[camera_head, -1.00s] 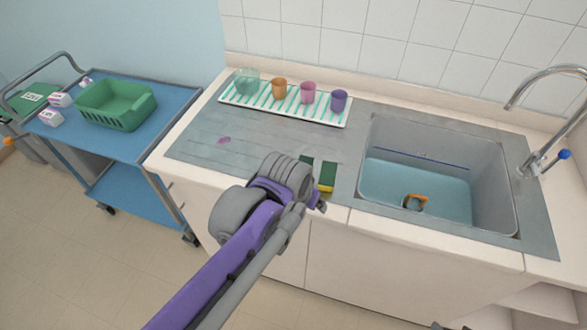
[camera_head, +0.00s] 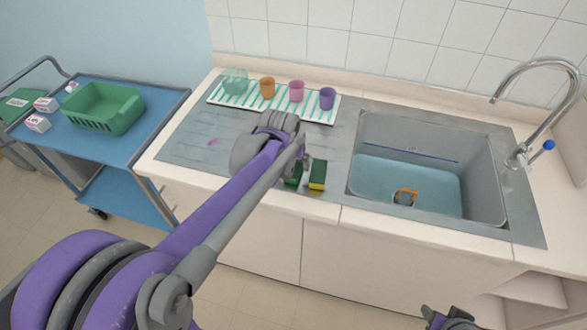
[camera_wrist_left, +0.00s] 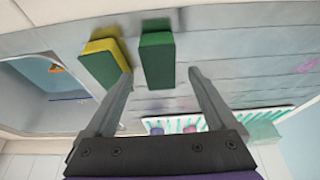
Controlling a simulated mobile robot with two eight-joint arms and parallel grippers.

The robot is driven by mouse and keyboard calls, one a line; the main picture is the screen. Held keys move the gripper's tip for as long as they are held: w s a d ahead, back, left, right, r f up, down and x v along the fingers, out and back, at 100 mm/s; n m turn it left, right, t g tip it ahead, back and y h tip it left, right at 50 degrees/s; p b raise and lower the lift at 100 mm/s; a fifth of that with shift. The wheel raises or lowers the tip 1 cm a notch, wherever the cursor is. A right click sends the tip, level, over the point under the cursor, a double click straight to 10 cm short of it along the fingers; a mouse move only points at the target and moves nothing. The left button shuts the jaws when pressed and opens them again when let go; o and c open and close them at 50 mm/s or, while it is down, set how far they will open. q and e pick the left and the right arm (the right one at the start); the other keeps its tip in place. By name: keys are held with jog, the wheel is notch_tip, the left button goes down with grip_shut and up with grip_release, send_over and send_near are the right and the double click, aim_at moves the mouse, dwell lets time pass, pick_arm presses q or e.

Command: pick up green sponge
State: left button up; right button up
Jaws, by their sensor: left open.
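The plain green sponge (camera_head: 293,176) lies on the metal drainboard near the counter's front edge, partly hidden by my left gripper in the head view. In the left wrist view the green sponge (camera_wrist_left: 157,62) shows between my left gripper's fingertips (camera_wrist_left: 160,73). The left gripper (camera_head: 303,170) is open and empty; whether its fingers are down beside the sponge is unclear. A yellow and green sponge (camera_head: 317,175) lies just right of it in the head view, and left of it in the wrist view (camera_wrist_left: 105,62). My right gripper (camera_head: 450,320) is at the bottom edge, its jaws unclear.
A sink (camera_head: 405,185) with blue liquid and an orange object (camera_head: 405,197) lies right of the sponges. A striped mat (camera_head: 220,101) with several cups is behind. A blue cart (camera_head: 150,135) with a green basket (camera_head: 104,122) stands left.

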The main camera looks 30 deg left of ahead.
aim_at(293, 167)
pick_arm(q)
jog(key=x, duration=0.2)
jog(key=shift+w+f, duration=0.25)
jog(key=shift+f, duration=0.05)
grip_shut()
notch_tip(293, 167, up, 10)
jog(key=shift+p, duration=0.3)
dwell(0.4)
jog(key=c, duration=0.8)
grip_release()
jog(key=c, duration=0.5)
